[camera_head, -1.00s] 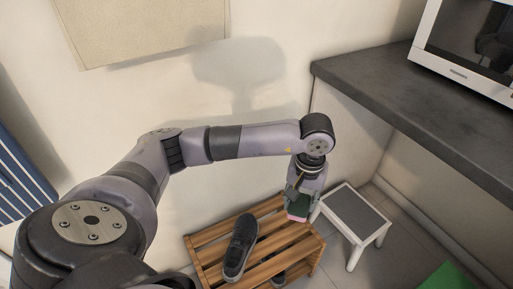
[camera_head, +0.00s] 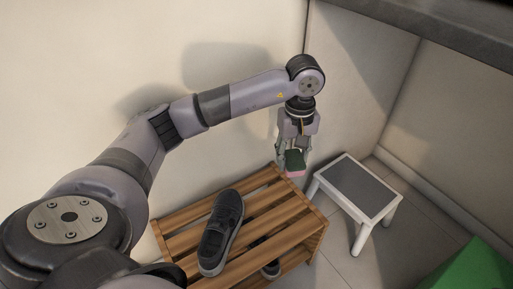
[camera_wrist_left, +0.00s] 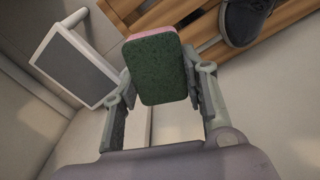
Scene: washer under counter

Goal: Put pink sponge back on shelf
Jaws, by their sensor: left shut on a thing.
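The sponge (camera_head: 294,161) is pink with a dark green scouring side. My left gripper (camera_head: 293,154) is shut on it and holds it in the air near the far right end of the wooden slatted shelf (camera_head: 262,190). In the left wrist view the sponge (camera_wrist_left: 157,72) sits between the two fingers of my left gripper (camera_wrist_left: 160,88), its green face toward the camera and a pink strip along its top edge. The shelf's slats also show at the top right there (camera_wrist_left: 200,24). My right gripper is not in view.
A dark shoe (camera_head: 221,232) lies on the shelf's top slats, and part of another shoe (camera_head: 271,268) shows below. A white step stool with a grey top (camera_head: 358,188) stands right of the shelf. A green object (camera_head: 470,272) is at the lower right. A dark counter (camera_head: 440,22) is above.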

